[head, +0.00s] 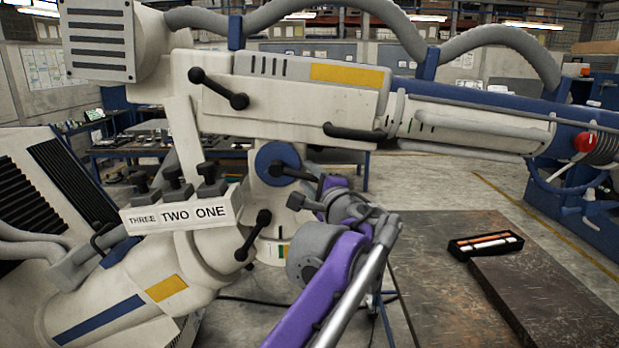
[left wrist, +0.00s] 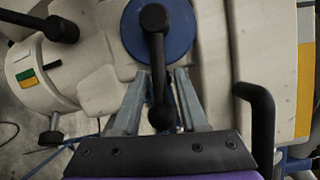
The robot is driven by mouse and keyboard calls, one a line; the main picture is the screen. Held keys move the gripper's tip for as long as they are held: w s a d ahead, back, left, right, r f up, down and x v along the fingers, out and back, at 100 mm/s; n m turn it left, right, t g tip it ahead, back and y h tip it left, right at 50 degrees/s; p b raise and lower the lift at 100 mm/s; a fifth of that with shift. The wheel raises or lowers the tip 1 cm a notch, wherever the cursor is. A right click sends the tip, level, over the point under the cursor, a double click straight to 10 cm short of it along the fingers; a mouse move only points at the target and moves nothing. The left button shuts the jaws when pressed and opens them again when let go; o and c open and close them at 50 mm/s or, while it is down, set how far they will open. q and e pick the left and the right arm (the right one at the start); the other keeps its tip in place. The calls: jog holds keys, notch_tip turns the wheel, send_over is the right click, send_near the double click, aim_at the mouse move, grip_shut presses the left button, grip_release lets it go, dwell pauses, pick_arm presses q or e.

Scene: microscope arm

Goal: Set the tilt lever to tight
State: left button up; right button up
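A black lever with ball ends (head: 297,173) sits on a blue round hub (head: 272,155) on the white machine. No label shows whether it is the tilt lever, or which side is tight. In the left wrist view the lever (left wrist: 156,62) runs down from the blue hub (left wrist: 131,32). My left gripper (left wrist: 161,76) is open, its two grey fingers on either side of the lever's lower part with gaps showing. In the head view my purple left arm partly hides the gripper and the lever's end. My right gripper is in neither view.
Another black lever (head: 255,234) is below the hub, and one (head: 218,88) is above. A black handle (left wrist: 260,120) is close right of my gripper. A block marked THREE, TWO, ONE (head: 182,216) is at left. A table (head: 440,290) stands at right.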

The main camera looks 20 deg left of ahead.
pick_arm(q)
grip_shut()
dwell(1.2)
